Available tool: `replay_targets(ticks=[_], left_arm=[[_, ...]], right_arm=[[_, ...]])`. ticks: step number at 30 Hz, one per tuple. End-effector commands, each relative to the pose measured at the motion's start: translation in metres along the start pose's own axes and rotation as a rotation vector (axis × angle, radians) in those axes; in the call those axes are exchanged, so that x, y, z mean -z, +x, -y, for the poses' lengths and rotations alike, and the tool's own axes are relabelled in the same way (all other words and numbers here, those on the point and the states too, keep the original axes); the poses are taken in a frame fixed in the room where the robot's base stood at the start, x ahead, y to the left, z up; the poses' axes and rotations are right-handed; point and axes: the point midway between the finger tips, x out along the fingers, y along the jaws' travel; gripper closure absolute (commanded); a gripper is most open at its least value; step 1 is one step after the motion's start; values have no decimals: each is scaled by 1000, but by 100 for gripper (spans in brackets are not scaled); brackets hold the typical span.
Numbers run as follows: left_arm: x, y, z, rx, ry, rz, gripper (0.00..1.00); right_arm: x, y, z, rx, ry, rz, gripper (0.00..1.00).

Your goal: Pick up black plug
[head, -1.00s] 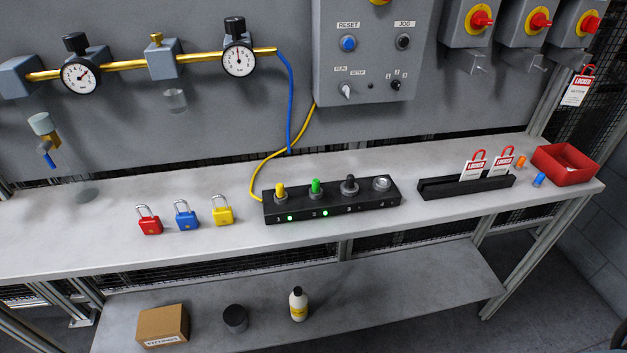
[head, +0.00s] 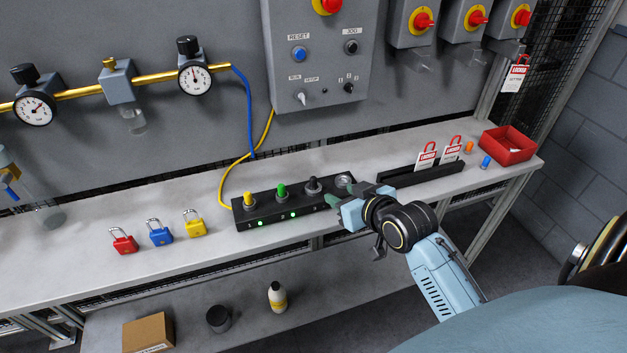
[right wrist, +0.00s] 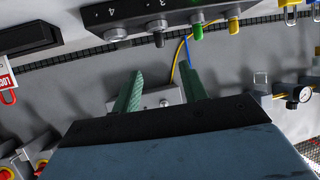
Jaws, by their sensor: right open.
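The black plug (head: 313,185) stands upright in the third position of a black socket block (head: 262,222), between a green plug (head: 281,191) and the fourth socket. The right wrist view, turned upside down, shows the black plug (right wrist: 158,28) beyond the fingertips. My right gripper (head: 349,194) is open, with nothing visible between its green fingers. In the head view it is just right of the black plug, partly covering the block's right end. The right wrist view shows both fingers (right wrist: 160,75) apart. My left gripper is in neither view.
A yellow plug (head: 249,199) stands left of the green one. Red (head: 124,244), blue (head: 160,235) and yellow (head: 195,226) padlocks lie to the left. A black rack (head: 430,177) with lockout tags and a red bin (head: 508,146) are to the right. The bench front is clear.

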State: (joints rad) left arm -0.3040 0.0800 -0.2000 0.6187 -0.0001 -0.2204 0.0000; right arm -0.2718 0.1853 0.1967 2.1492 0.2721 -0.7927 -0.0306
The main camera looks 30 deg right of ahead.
Motion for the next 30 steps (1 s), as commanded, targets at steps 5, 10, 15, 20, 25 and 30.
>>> replay_targets(ticks=[5,10,15,20,25,30], left_arm=[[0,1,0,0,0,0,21],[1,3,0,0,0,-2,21],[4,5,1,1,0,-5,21],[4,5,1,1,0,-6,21],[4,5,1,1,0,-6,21],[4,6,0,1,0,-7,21]], right_arm=[[7,21,0,0,0,-12,57],[6,54,0,1,0,-11,57],[6,74,0,0,0,-10,57],[6,81,0,0,-1,-11,57],[7,101,0,0,0,-10,57],[7,122,-1,0,-1,-10,57]])
